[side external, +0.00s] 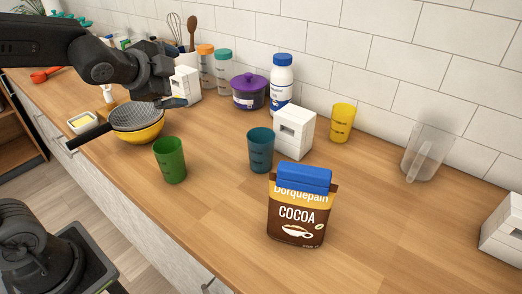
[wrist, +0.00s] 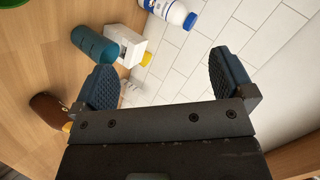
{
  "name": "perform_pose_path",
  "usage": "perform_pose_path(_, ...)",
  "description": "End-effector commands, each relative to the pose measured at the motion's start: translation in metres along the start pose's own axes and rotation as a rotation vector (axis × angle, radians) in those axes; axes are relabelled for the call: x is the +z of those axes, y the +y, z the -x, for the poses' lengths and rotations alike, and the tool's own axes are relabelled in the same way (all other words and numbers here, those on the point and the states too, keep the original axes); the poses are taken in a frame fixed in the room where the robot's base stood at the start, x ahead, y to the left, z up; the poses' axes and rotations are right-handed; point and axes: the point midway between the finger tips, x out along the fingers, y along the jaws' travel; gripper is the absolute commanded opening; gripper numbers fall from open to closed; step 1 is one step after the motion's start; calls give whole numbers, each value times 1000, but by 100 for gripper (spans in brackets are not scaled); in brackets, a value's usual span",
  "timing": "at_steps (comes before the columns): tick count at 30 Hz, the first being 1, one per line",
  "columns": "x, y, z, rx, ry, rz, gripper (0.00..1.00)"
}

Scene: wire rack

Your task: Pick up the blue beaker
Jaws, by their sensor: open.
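The blue beaker (side external: 261,150) stands upright on the wooden counter in the side external view, just left of a small white box. In the wrist view the blue beaker (wrist: 95,45) appears at the upper left, beyond the fingers. My gripper (wrist: 165,88) is open, with its two dark ridged fingers apart and nothing between them. In the side external view my gripper (side external: 178,100) is at the upper left, above the counter and well apart from the beaker.
The cocoa pack (side external: 298,207) stands in front of the beaker and the white box (side external: 294,132) beside it. A green beaker (side external: 170,160) is to the left, a yellow one (side external: 342,123) behind right. A clear pitcher (side external: 425,152) stands by the wall.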

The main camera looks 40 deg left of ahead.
Motion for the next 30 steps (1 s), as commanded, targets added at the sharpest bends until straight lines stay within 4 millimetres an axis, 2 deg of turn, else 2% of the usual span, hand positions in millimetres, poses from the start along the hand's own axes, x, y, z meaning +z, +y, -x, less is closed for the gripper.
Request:
perform_pose_path(1,-9,-13,-21,-48,49,-156,100)
perform_pose_path(3,-24,-28,-46,-130,134,-397,100)
perform_pose_path(7,-50,-38,-88,-284,302,-834,100)
perform_pose_path(11,-70,-28,-123,-456,494,-1237,100)
perform_pose_path(15,-75,3,-149,-686,736,-1599,100)
perform_pose_path(18,-68,32,-159,-878,918,-1777,100)
perform_pose_path(22,-51,64,-162,-1120,1112,-1888,100)
perform_pose_path(27,-32,86,-159,-1320,1243,-1911,100)
perform_pose_path(30,-27,93,-160,-1357,1267,-1909,100)
